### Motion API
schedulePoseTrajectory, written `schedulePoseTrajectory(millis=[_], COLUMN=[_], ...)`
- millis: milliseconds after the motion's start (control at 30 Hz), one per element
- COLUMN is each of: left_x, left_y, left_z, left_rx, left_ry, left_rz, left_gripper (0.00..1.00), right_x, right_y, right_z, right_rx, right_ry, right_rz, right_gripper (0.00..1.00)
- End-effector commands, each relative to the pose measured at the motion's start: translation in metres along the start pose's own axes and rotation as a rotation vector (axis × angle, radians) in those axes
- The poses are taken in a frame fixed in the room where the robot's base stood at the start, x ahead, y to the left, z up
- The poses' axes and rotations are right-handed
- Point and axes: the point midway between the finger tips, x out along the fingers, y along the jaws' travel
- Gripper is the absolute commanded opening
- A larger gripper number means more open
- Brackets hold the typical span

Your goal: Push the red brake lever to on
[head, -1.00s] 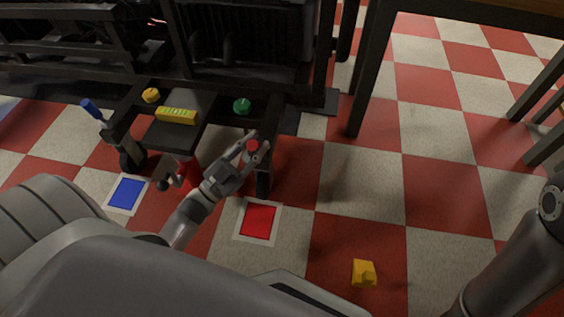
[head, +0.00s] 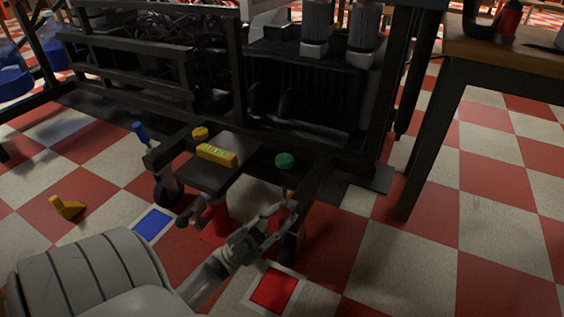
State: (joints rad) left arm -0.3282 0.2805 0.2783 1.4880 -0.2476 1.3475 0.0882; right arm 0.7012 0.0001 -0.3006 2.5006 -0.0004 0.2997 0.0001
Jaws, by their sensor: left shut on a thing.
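The red brake lever (head: 284,212) is at the right front corner of the dark wheeled cart, above the red floor square (head: 273,291). It is partly hidden by my left gripper (head: 279,223). The gripper's fingers are shut on the lever's red part, as far as the dim picture shows. A blue lever (head: 140,132) stands at the cart's left side, leaning a little. The lever's on and off marks cannot be made out.
The cart's top bears a yellow labelled block (head: 217,154), a yellow knob (head: 200,133) and a green knob (head: 285,160). A blue square (head: 153,224) and a yellow bracket (head: 66,207) are on the floor. A wooden table (head: 456,62) stands at the right; the floor before it is clear.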

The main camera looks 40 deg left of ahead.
Motion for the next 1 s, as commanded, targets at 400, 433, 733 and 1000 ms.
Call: schedulePoseTrajectory(millis=[400,433,733,1000], left_x=[-0.0023,-0.0023,-0.0013,-0.0074], left_y=[0.0011,0.0012,0.0009,0.0008], left_z=[0.0005,0.0006,0.0003,0.0005], left_rx=[0.01,0.01,0.007,0.006], left_ry=[0.003,0.003,0.005,0.005], left_rz=[0.001,0.001,0.0,0.0], left_gripper=[0.0,0.25,0.46,0.46], right_x=[-0.0015,-0.0016,-0.0015,-0.0023], right_y=[-0.0004,-0.0004,-0.0003,0.0005], right_z=[-0.0008,-0.0007,-0.0006,0.0013], right_rx=[0.0,0.0,0.0,-0.001], right_ry=[0.001,0.0,0.0,-0.005], right_rz=[0.0,0.0,0.0,0.002], right_gripper=[0.4,0.4,0.4,0.4])
